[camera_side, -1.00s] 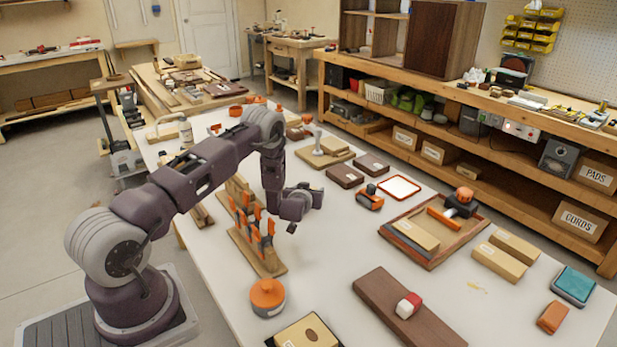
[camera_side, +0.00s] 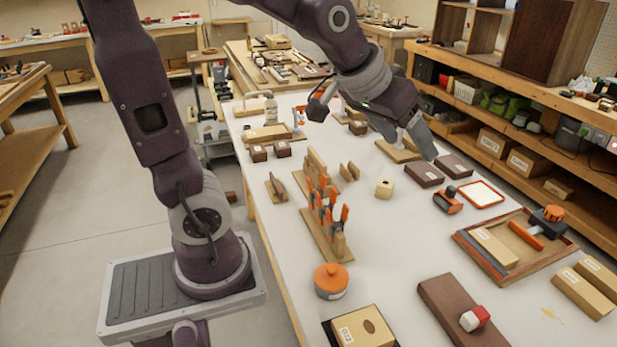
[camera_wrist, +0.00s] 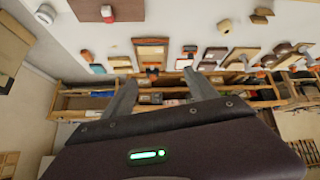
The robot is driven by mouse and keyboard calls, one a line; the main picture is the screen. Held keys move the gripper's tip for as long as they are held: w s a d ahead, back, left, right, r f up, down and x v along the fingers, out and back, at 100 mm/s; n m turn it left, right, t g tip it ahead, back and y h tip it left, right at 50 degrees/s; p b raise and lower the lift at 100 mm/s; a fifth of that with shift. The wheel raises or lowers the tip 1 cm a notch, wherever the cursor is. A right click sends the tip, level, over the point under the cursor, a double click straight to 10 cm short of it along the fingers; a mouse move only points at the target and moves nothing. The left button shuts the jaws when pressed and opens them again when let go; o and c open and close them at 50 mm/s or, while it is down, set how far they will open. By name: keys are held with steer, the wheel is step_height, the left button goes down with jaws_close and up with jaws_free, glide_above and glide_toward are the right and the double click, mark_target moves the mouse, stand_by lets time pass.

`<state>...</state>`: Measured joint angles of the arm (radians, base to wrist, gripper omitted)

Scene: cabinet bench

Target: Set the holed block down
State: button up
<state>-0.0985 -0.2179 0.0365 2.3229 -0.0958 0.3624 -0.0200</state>
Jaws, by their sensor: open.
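The holed block (camera_side: 384,189) is a small pale wooden cube with a dark hole. It sits on the white table, right of the rack with orange clamps (camera_side: 326,222). In the wrist view a small pale block (camera_wrist: 225,26) near the top looks like the same one. My gripper (camera_side: 425,143) is raised, above and to the right of the block, apart from it. In the wrist view its two fingers (camera_wrist: 160,88) are spread with nothing between them.
An orange-lidded pot (camera_side: 331,281) stands in front of the rack. Dark boxes (camera_side: 424,175), an orange-and-black tool (camera_side: 447,199) and a wooden tray (camera_side: 462,237) lie to the right. The white table is clear just in front of the block.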

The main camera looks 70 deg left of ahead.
steer(key=s+d+m+g, duration=0.1)
steer(key=s, duration=0.8)
steer(key=s+d+f+m+g, duration=0.1)
steer(key=s+d, duration=0.1)
steer(key=s, duration=0.7)
steer(key=shift+s+d+f+m+h, duration=0.25)
steer(key=shift+s+d+m+h, duration=0.05)
